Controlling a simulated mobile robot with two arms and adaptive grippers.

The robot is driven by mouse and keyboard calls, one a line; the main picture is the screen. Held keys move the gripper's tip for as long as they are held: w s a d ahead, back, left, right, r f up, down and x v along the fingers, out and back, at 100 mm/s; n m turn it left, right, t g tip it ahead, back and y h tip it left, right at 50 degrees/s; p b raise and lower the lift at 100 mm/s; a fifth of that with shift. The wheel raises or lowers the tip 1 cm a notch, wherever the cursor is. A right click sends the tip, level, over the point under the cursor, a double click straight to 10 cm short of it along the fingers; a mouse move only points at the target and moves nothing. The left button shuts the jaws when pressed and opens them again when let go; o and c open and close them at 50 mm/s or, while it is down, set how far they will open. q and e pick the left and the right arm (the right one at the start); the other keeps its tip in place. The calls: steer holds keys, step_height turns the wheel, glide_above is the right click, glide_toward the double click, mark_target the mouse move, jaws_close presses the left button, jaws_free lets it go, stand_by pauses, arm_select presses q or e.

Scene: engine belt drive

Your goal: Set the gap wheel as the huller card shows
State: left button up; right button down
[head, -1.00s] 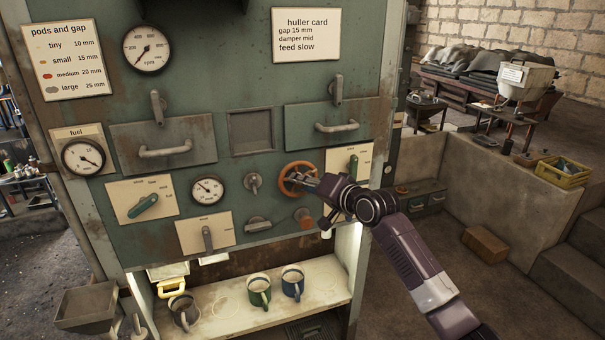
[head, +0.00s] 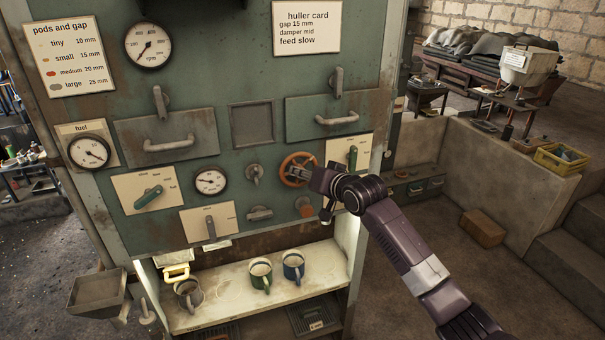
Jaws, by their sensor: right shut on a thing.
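The orange-rimmed wheel (head: 285,167) sits on the green machine panel, right of centre in the head view. My right gripper (head: 302,173) is shut on the wheel at its right side and hides part of it. The huller card (head: 306,28) at the top reads gap 15 mm, damper mid, feed slow. The pods and gap card (head: 68,57) at upper left pairs small with 15 mm. A round gauge (head: 210,181) is left of the wheel; its reading is too small to tell. My left gripper is not in view.
A grey knob (head: 255,174) is left of the wheel, and an orange knob (head: 304,207) is just below it. A lever plate (head: 349,154) is close on the right. Mugs (head: 260,271) stand on the lit shelf (head: 222,294) below.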

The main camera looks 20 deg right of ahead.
steer(key=shift+f, duration=0.2)
steer(key=c, duration=2)
jaws_free()
steer(key=shift+c, duration=0.2)
steer(key=shift+o, duration=0.5)
steer(key=shift+r, duration=0.1)
steer(key=v, duration=1.2)
